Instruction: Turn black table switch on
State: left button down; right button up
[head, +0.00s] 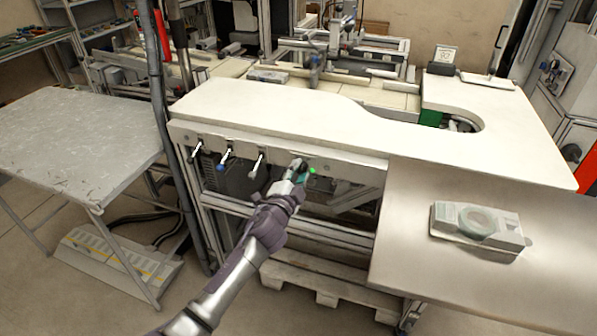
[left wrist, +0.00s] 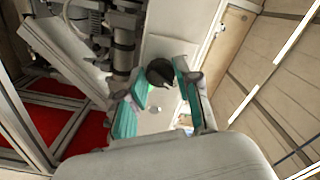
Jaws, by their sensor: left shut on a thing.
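The black table switch (left wrist: 160,72) is a round dark knob on the pale front panel (head: 340,165) of the white worktable. In the left wrist view it sits between the teal finger pads of my left gripper (left wrist: 158,85). In the head view my left gripper (head: 297,172) reaches up to the panel and is shut on the switch, mostly hiding it. My right gripper is not in view.
Several levers, such as one with a blue tip (head: 222,166), stick out from the panel to the left. The white tabletop (head: 270,108) overhangs it. A metal side table (head: 400,250) at right holds a tape reel box (head: 480,226). A grey table (head: 75,140) stands left.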

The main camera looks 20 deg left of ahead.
pick_arm(q)
jog(key=shift+m, duration=0.9)
jog(key=shift+f, duration=0.1)
jog(key=c, duration=0.8)
grip_release()
jog(key=shift+s, duration=0.15)
jog(key=s, duration=1.1)
jog(key=shift+s+a, duration=0.2)
jog(key=shift+s, duration=0.2)
